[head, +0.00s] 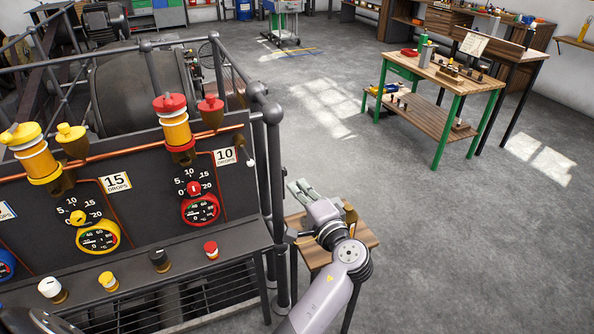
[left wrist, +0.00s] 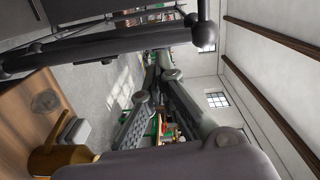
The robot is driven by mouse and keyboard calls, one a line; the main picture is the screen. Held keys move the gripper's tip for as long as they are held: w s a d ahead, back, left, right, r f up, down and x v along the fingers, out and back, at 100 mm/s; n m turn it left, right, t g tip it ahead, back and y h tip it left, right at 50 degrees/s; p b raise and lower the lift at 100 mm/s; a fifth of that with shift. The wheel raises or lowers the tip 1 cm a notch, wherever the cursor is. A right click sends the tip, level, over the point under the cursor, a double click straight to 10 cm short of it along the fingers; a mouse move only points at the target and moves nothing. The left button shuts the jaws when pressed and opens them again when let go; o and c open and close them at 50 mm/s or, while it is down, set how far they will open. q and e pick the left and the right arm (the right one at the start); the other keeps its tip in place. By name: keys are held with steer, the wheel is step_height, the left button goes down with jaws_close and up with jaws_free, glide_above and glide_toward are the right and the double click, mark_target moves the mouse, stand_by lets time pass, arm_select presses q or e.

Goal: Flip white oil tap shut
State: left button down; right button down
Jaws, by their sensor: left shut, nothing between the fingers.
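A small tap lever with a white ball end (head: 250,162) hangs at the right edge of the dark dynamo panel (head: 130,160), beside the end of the copper pipe. My left gripper (head: 298,187) is to the right of the panel and railing post, above a small wooden table. It is shut and empty, apart from the white lever. In the left wrist view its fingers (left wrist: 165,75) point away from the camera; I cannot make out the white lever there. My right gripper is not in view.
A grey railing post (head: 272,190) stands between the panel and my left gripper. A brass can (head: 350,218) stands on the small wooden table (head: 364,238); it also shows in the left wrist view (left wrist: 62,152). Red-capped oilers (head: 175,125) rise above the panel.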

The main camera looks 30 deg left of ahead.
mark_target(247, 155)
arm_select(q)
steer(key=w+a+p, duration=0.3)
steer(key=a+p, duration=0.2)
steer(key=a, duration=0.5)
steer(key=shift+w+a+r, duration=0.35)
steer(key=shift+r, duration=0.1)
